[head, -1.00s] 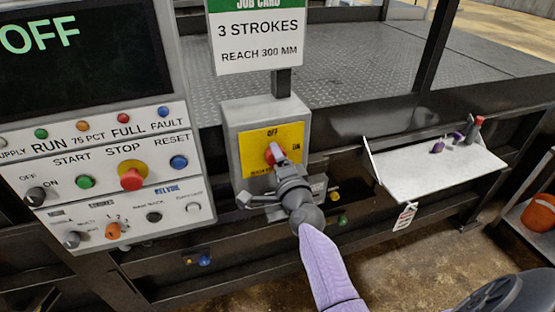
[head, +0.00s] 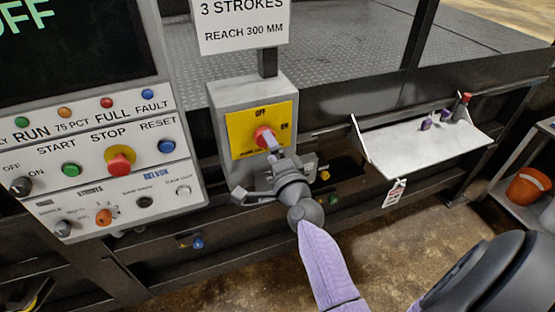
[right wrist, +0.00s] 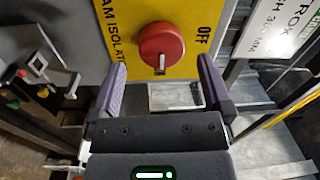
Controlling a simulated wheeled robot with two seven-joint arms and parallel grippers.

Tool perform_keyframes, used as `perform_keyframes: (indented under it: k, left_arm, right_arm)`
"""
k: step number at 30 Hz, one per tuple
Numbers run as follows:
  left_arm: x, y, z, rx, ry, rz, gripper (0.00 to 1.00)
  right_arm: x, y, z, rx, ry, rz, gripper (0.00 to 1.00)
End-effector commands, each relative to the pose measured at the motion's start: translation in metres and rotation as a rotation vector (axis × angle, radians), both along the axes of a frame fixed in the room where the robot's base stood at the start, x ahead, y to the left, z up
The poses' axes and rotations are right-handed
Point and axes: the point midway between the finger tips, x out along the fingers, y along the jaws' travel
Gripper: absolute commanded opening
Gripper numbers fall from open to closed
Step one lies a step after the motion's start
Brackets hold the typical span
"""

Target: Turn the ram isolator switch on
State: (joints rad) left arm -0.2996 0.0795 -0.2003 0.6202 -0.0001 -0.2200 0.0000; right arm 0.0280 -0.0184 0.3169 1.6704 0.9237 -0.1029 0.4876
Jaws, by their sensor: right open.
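The ram isolator switch is a red round knob (head: 264,136) on a yellow plate (head: 242,146) on the front of a grey box (head: 235,95). OFF is printed above the knob and ON to its right in the head view. My right gripper (head: 271,152) is at the knob's lower right there, partly covering it. In the right wrist view the red knob (right wrist: 162,45) lies ahead, between the lines of my open purple fingers (right wrist: 162,82). The fingers look empty. A pale mark shows at the knob's lower edge; its setting is unclear. My left gripper is not in view.
A control panel (head: 120,185) with buttons and a dark screen (head: 75,45) stands to the left. A job card (head: 243,22) is above the box. A white shelf (head: 425,145) with small items is at the right, and an orange bucket (head: 527,187) stands farther right.

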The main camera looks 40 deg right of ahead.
Motion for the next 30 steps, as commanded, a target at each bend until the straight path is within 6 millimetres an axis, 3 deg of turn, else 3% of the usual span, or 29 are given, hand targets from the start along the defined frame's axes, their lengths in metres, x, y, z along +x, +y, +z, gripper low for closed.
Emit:
perform_keyframes:
  k: [3,9,23,25,27,30]
  left_arm:
    - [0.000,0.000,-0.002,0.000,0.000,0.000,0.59]
    - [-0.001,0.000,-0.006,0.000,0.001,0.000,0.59]
    - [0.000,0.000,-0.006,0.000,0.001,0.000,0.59]
    - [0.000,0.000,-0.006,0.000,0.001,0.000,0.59]
    - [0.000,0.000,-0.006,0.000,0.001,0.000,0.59]
    - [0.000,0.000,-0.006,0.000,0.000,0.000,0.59]
  right_arm:
    - [-0.029,0.007,-0.004,0.000,0.003,-0.001,1.00]
    - [-0.057,0.013,-0.005,0.000,0.002,-0.001,1.00]
    - [-0.060,0.016,-0.004,-0.007,0.005,0.006,1.00]
    - [-0.060,0.031,-0.008,-0.083,0.062,0.081,1.00]
    - [-0.066,0.065,-0.019,-0.256,0.191,0.243,1.00]
    - [-0.095,0.112,-0.048,-0.574,0.434,0.518,1.00]
